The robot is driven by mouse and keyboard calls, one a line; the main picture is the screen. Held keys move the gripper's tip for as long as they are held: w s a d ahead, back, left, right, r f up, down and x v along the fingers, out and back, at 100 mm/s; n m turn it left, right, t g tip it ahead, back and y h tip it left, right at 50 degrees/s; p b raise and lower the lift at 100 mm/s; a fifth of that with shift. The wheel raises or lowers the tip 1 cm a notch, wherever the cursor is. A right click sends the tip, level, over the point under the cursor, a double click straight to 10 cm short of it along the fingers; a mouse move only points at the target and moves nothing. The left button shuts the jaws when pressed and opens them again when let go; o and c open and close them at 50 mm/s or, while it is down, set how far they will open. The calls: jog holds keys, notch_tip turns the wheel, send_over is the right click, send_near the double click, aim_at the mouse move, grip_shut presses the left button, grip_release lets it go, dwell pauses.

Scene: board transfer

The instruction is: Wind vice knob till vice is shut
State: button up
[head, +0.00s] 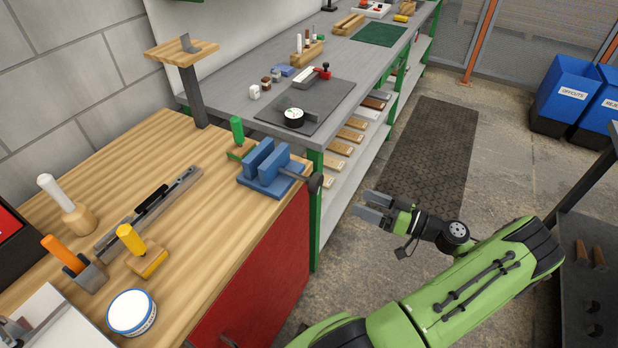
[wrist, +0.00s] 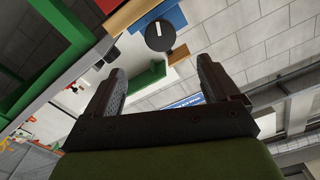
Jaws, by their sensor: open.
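The blue vice (head: 268,166) stands at the right edge of the wooden bench top, with a visible gap between its two jaws. Its dark round knob (head: 315,183) sticks out past the bench edge on a short screw. In the wrist view the knob (wrist: 160,36) shows as a dark disc with a pale bar, with part of the blue vice (wrist: 170,13) behind it. My gripper (head: 362,205) is open and empty, to the right of the knob and apart from it. In the wrist view the knob lies beyond my fingertips (wrist: 160,75).
The wooden bench (head: 215,215) also holds a green-handled tool (head: 237,132), a yellow-handled block (head: 140,250) and a round tin (head: 131,312). A grey workbench (head: 225,98) runs behind.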

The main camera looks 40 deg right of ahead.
aim_at(319, 185)
jog(key=x, duration=1.4)
jog(key=shift+w+a, duration=0.2)
jog(key=c, duration=1.1)
jog(key=shift+o, duration=0.2)
jog(key=shift+m, duration=0.4)
